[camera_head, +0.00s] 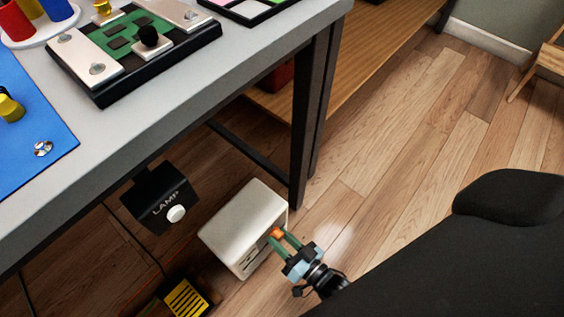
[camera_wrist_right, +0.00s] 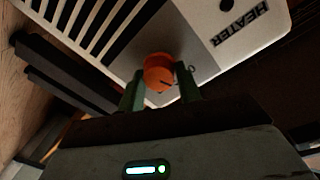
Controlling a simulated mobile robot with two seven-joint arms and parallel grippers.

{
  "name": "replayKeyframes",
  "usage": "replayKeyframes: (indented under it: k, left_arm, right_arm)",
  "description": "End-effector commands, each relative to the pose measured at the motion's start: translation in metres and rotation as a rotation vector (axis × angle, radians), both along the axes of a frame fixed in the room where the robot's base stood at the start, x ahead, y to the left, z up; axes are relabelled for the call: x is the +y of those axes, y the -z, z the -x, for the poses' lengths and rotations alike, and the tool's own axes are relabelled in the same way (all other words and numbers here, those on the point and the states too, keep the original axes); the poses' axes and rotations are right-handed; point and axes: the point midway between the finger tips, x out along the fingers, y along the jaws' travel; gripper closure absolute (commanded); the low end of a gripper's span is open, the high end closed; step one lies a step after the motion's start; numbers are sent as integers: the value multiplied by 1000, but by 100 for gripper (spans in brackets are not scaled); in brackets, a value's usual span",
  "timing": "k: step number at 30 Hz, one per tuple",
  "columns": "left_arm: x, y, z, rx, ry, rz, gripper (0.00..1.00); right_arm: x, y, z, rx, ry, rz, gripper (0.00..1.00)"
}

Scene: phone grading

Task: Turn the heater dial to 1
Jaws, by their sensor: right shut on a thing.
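The heater (camera_head: 243,222) is a white box on the floor under the table, and its front with dark slats and the word HEATER shows in the right wrist view (camera_wrist_right: 205,30). Its orange dial (camera_wrist_right: 158,72) has a dark pointer line; a "0" mark shows beside it at the right. I cannot read a 1. The dial also shows in the head view (camera_head: 277,233). My right gripper (camera_head: 281,238) is shut on the dial, with its green fingers on either side of it in the right wrist view (camera_wrist_right: 160,90). My left gripper is not in view.
A black lamp box (camera_head: 160,198) with a white knob hangs under the table (camera_head: 215,85), left of the heater. A yellow slatted thing (camera_head: 186,299) lies on the floor near the heater. A table leg (camera_head: 306,120) stands close behind the heater. Wooden floor (camera_head: 420,150) is clear at the right.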

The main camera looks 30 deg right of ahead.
Motion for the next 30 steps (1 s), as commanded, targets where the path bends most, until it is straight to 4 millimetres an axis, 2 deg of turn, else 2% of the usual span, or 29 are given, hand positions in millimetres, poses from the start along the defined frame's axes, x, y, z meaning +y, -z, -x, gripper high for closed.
replayKeyframes:
  k: [6,15,30]
  left_arm:
    - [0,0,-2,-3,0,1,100]
    - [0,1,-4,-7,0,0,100]
    - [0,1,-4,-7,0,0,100]
  right_arm:
    - [-1,1,1,63,-1,-164,89]
    - [0,1,1,122,-2,-322,89]
    - [0,1,1,146,-1,-388,89]
